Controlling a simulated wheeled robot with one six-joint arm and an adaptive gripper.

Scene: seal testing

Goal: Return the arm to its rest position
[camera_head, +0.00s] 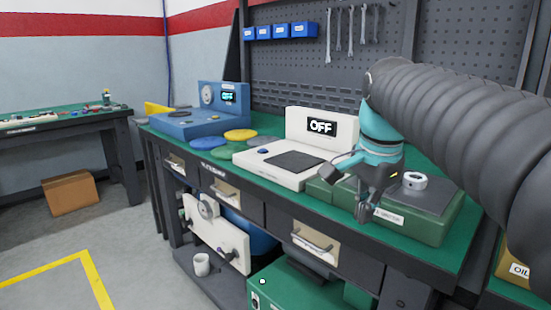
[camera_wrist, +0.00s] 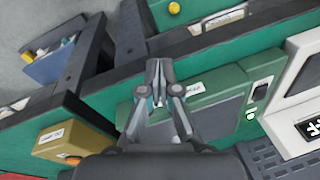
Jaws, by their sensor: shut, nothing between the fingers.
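My arm reaches in from the right in the head camera view, with a grey ribbed sleeve and a teal wrist. My gripper (camera_head: 362,212) points down at the front edge of the green box (camera_head: 428,230) on the workbench. In the wrist view my gripper (camera_wrist: 158,66) has its fingertips together with nothing between them. Whether the fingers touch the green box, I cannot tell. A white ring-shaped part (camera_head: 414,181) sits on the box's dark top, just right of my gripper.
A white device (camera_head: 300,150) reading OFF stands left of my gripper. A blue device (camera_head: 195,122) also reads OFF, with coloured discs (camera_head: 240,135) nearby. Wrenches (camera_head: 350,30) and blue bins (camera_head: 286,31) hang behind. A yellow OIL box (camera_head: 513,270) is at right.

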